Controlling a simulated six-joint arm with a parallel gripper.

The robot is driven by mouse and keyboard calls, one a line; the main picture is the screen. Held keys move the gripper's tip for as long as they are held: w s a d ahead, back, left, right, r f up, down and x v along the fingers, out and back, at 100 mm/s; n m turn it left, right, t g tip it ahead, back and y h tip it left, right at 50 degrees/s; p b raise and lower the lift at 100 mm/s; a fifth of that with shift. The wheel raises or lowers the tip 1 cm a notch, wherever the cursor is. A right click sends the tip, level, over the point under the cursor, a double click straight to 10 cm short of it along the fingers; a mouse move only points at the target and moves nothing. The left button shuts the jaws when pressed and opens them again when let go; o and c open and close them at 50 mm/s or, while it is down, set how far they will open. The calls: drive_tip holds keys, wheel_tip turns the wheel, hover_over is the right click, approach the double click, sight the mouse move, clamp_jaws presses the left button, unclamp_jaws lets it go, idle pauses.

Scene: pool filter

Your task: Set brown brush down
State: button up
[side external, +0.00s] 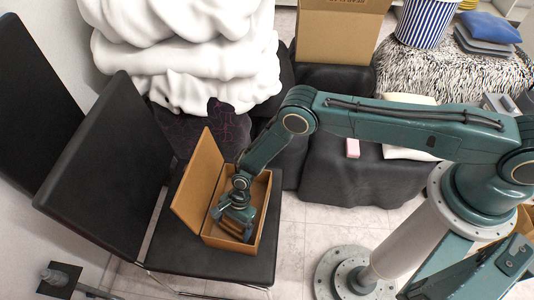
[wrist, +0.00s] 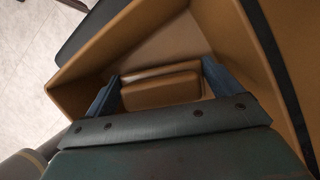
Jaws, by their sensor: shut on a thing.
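The brown brush (wrist: 160,92) is a block-like piece between the two blue fingers of my gripper (wrist: 160,80) in the wrist view. A paler strip shows along its far edge. The box walls (wrist: 120,48) surround the brush in the wrist view. I cannot tell whether the brush touches the box floor.
The box stands on a black chair seat (side external: 165,245), with a raised flap (side external: 197,175) on its left. White bedding (side external: 190,60) is piled behind. A dark covered surface (side external: 345,180) with a small pink block (side external: 352,148) lies right. Pale floor tiles (side external: 300,240) are clear in front.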

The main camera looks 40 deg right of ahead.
drive_tip(key=shift+f, duration=0.15)
drive_tip(key=o, duration=0.7)
drive_tip(key=shift+o, duration=0.2)
drive_tip(key=v, duration=1.2)
drive_tip(key=shift+w, duration=0.1)
idle(0.4)
